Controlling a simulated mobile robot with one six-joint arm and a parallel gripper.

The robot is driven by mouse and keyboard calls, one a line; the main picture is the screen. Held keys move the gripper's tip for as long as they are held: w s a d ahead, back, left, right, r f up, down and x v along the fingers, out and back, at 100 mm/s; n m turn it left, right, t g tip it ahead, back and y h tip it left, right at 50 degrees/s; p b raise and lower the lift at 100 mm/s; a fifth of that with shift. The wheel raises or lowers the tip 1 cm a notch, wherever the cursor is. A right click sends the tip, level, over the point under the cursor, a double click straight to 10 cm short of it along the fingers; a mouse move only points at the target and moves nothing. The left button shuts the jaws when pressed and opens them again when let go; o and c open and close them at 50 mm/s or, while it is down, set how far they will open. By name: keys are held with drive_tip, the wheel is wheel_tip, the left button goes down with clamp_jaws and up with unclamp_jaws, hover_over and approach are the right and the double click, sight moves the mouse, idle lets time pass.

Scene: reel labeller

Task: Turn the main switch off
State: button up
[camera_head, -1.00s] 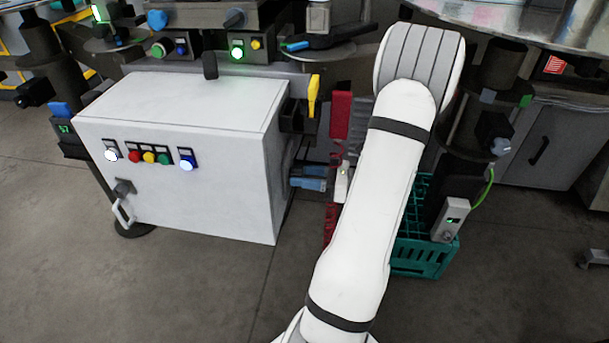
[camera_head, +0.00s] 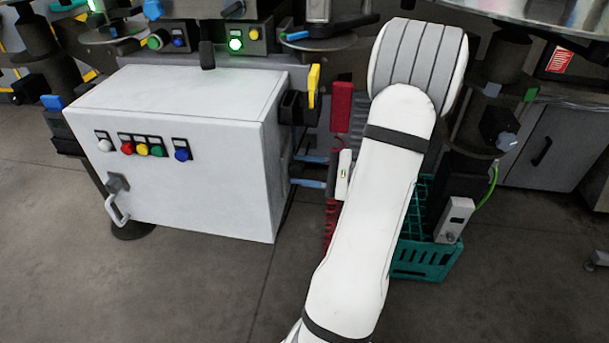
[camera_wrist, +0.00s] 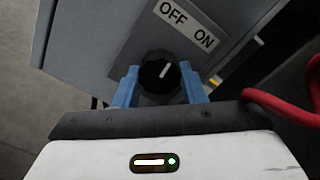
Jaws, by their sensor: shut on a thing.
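The main switch is a black round knob (camera_wrist: 158,76) with a white pointer line, on a grey panel in the wrist view. In the head view my gripper (camera_head: 296,171) reaches the right side of the white cabinet (camera_head: 190,155). The knob is hidden there.
The cabinet front has a white lamp (camera_head: 104,142), several coloured buttons and a blue lamp (camera_head: 181,150), all unlit. A yellow handle (camera_head: 313,85) sits above my fingers. A red cable (camera_wrist: 285,105) runs close at the right. A teal crate (camera_head: 425,262) stands on the floor.

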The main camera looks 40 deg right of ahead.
drive_tip(key=n+b, duration=0.1)
drive_tip(key=n, duration=0.1)
drive_tip(key=n+b, duration=0.2)
drive_tip(key=shift+f+n, duration=0.2)
drive_tip(key=shift+n, duration=0.1)
drive_tip(key=shift+r+n+b, duration=0.2)
drive_tip(key=shift+n+b, duration=1.15)
drive_tip(key=shift+n, duration=0.15)
drive_tip(key=shift+r, duration=0.1)
drive_tip(key=o, duration=1)
drive_tip(key=shift+w, duration=0.1)
drive_tip(key=shift+d, duration=0.1)
drive_tip(key=p+v, duration=0.1)
drive_tip(key=v, duration=0.6)
drive_tip(key=shift+s+d+p, duration=0.25)
drive_tip(key=shift+p, duration=0.15)
